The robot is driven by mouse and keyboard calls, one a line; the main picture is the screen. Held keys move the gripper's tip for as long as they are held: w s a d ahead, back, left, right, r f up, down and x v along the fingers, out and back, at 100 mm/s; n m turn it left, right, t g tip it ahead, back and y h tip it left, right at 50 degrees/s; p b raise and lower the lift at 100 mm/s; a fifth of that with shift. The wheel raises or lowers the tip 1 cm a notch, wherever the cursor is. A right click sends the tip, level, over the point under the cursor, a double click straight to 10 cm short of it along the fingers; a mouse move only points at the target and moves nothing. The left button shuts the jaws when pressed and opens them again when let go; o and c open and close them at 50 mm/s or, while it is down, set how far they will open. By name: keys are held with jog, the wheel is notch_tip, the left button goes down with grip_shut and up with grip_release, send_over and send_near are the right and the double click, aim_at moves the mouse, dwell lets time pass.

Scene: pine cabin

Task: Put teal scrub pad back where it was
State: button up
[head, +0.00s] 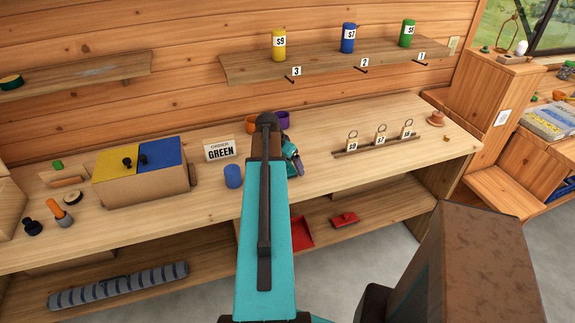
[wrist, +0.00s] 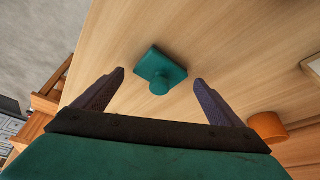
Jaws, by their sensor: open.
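The teal scrub pad (wrist: 168,64) is a flat square block with a round knob, lying on the pale wooden bench (wrist: 215,40) in the wrist view. My gripper (wrist: 160,77) is open, its two dark purple fingers spread to the left and right of the pad, with clear gaps and nothing held. The pad appears ahead of the gripper, apart from it. In the head view my gripper (head: 296,160) is over the bench, partly hidden behind my teal arm. I cannot make out the pad there.
An orange cup (head: 251,123) and a purple cup (head: 281,119) stand behind my arm. A blue cylinder (head: 233,176), a GREEN sign (head: 219,149) and a yellow-blue box (head: 140,172) are to the left. A key rack (head: 380,141) is to the right.

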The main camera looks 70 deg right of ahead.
jog(key=b+v, duration=0.2)
jog(key=v, duration=0.9)
jog(key=shift+r, duration=0.2)
dwell(0.8)
